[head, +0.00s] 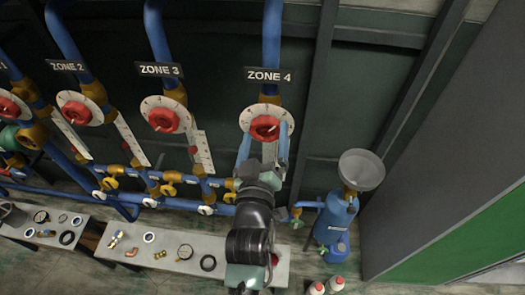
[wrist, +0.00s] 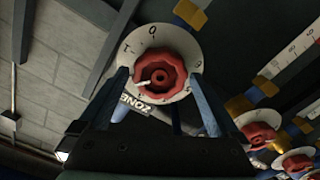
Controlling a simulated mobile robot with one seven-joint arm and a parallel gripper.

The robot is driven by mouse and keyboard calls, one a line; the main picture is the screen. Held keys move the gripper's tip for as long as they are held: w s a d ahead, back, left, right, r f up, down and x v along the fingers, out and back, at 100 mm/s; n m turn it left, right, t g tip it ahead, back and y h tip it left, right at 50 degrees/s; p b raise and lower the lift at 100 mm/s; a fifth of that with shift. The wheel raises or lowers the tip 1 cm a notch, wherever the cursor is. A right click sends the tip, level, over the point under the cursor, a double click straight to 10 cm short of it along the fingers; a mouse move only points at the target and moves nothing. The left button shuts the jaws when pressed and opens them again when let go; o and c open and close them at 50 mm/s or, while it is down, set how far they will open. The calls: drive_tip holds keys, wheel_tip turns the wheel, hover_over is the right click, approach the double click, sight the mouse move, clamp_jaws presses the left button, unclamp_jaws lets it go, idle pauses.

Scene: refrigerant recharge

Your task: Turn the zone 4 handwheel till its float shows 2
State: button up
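The zone 4 handwheel (head: 265,128) is a red knob on a white round dial, below the ZONE 4 sign (head: 269,75). In the wrist view the handwheel (wrist: 160,74) is close and central. A 0 shows at the top of its dial (wrist: 152,31), and a white pointer on the wheel points left. My gripper (head: 264,139) is at the dial from below. In the wrist view its two blue fingers (wrist: 161,78) stand on either side of the red wheel, open, with gaps showing. The zone 4 float scale is mostly hidden behind my gripper; its reading cannot be seen.
The zone 3 handwheel (head: 163,118) and its scale (head: 200,152) are to the left, with the zone 2 handwheel (head: 79,107) beyond. Blue pipes run below. A bench (head: 190,240) holds loose fittings.

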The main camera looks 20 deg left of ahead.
drive_tip(key=c, duration=1.2)
drive_tip(key=shift+o, duration=0.2)
drive_tip(key=shift+n+p, duration=0.35)
drive_tip(key=shift+n, duration=0.35)
drive_tip(key=shift+n+p, duration=0.3)
drive_tip(key=shift+n, duration=0.3)
drive_tip(key=shift+s+f+n+p, duration=0.1)
drive_tip(key=shift+n+p, duration=0.2)
drive_tip(key=shift+n, duration=0.3)
